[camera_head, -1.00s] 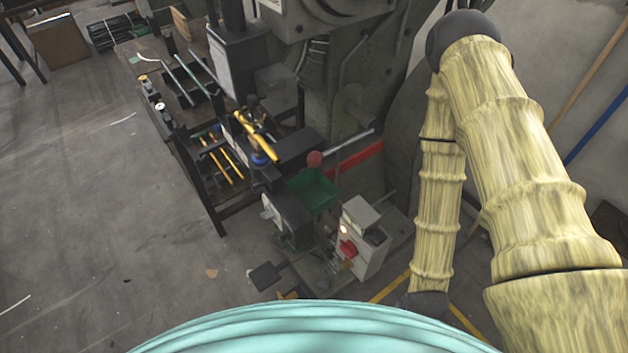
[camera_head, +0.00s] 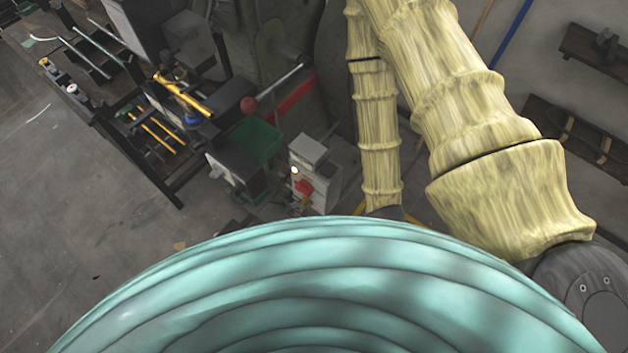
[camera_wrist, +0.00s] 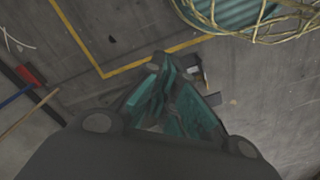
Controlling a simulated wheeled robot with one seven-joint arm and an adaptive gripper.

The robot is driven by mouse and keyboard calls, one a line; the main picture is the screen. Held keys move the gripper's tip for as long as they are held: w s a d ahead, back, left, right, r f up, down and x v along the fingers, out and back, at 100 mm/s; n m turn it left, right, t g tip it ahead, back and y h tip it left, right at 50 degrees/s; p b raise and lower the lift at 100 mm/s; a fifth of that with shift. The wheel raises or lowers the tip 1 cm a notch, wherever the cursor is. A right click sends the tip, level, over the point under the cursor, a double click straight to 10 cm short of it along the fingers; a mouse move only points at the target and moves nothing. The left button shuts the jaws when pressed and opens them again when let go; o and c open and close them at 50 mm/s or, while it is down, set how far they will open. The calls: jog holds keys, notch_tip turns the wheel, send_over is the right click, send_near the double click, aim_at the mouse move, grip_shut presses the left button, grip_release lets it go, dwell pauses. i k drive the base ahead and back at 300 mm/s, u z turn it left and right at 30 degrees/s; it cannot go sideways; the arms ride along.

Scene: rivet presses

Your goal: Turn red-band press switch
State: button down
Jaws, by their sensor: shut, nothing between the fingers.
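The press (camera_head: 290,35) stands at the top middle of the head view, with a red band (camera_head: 291,96) low on its side. A pale grey control box (camera_head: 310,155) stands in front of it. It carries a red switch (camera_head: 304,188) and a small bright light. The switch is small in the picture, and its setting cannot be read. My gripper (camera_wrist: 167,68) shows in the wrist view with its teal fingers shut and empty, above bare floor. It is well apart from the control box, which I cannot make out in the wrist view.
A dark bench with tools (camera_head: 150,130) is further left. A yellow floor line (camera_wrist: 85,50) crosses the wrist view. Wall racks (camera_head: 580,140) are at the right. Open floor lies at left.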

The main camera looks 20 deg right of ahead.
aim_at(304, 186)
jog(key=z, duration=3.45)
jog(key=k, duration=2.9)
jog(key=u, duration=2.1)
